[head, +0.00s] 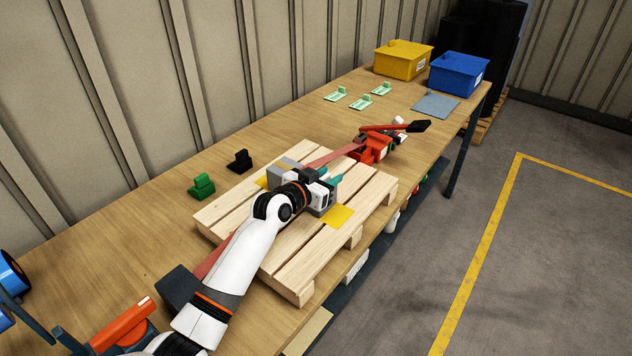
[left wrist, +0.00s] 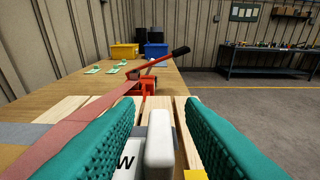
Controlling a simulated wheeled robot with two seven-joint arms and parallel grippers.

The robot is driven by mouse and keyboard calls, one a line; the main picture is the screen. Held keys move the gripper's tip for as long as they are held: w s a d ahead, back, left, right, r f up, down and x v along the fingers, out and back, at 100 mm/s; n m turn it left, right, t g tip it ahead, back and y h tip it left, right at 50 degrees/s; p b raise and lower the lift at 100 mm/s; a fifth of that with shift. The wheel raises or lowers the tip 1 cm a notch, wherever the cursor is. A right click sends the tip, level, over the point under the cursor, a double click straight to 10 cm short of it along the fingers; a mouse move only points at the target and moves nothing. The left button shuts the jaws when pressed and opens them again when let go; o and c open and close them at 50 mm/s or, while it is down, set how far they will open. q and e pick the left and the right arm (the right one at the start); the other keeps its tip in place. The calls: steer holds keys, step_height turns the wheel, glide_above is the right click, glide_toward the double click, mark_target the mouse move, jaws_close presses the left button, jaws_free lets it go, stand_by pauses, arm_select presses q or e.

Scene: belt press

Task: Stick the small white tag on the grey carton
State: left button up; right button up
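The grey carton (head: 286,164) sits on the wooden pallet (head: 350,212), largely hidden by my left arm in the head view. A red strap (head: 330,157) runs over it. My left gripper (head: 331,181) is low at the carton with its teal fingers apart. In the left wrist view, the small white tag (left wrist: 160,147) shows as an upright tab between the fingers, with a gap on each side. A white face with a black "W" (left wrist: 124,166) is beside the tab. I cannot tell whether the tag's underside touches the carton. My right gripper is out of view.
A red strap tensioner (head: 372,150) with a black-ended handle stands beyond the pallet. Green (head: 202,187) and black (head: 240,161) pieces stand left of it. Green tags (head: 362,102), a grey sheet (head: 436,105), and yellow (head: 402,62) and blue (head: 458,75) bins are at the far end.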

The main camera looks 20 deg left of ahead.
arm_select(q)
steer(key=p+v, duration=0.6)
steer(key=v, duration=0.5)
steer(key=shift+s, duration=0.2)
steer(key=shift+a, duration=0.1)
steer(key=p+v, duration=0.3)
steer(key=v, duration=0.4)
stand_by(0.4)
stand_by(0.3)
steer(key=f+p+v, duration=0.1)
steer(key=p+v, duration=0.1)
steer(key=v, duration=0.4)
steer(key=shift+s, duration=0.6)
